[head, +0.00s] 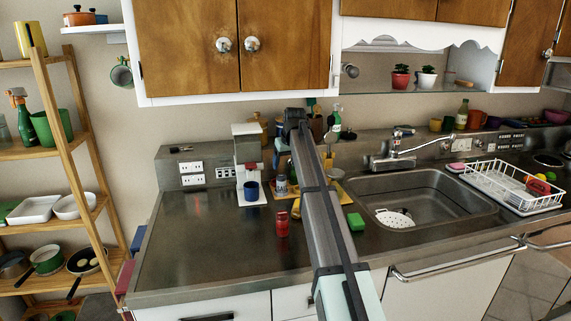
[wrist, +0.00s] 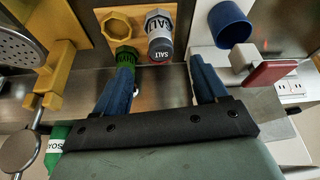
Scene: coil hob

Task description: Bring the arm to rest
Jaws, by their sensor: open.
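In the wrist view my gripper (wrist: 160,72) is open, its two blue fingers spread with nothing held between them. A grey salt shaker (wrist: 159,38) stands beyond the gap between the fingertips. A green-capped item (wrist: 124,57) is by the left fingertip; I cannot tell whether they touch. In the head view my arm (head: 318,195) reaches from the bottom over the counter, and its gripper is hidden behind the arm links.
A blue mug (head: 251,191) stands at the white coffee machine (head: 247,150). The sink (head: 450,192) and white dish rack (head: 495,187) lie right. The counter's left part is clear. Cupboards (head: 285,45) hang above.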

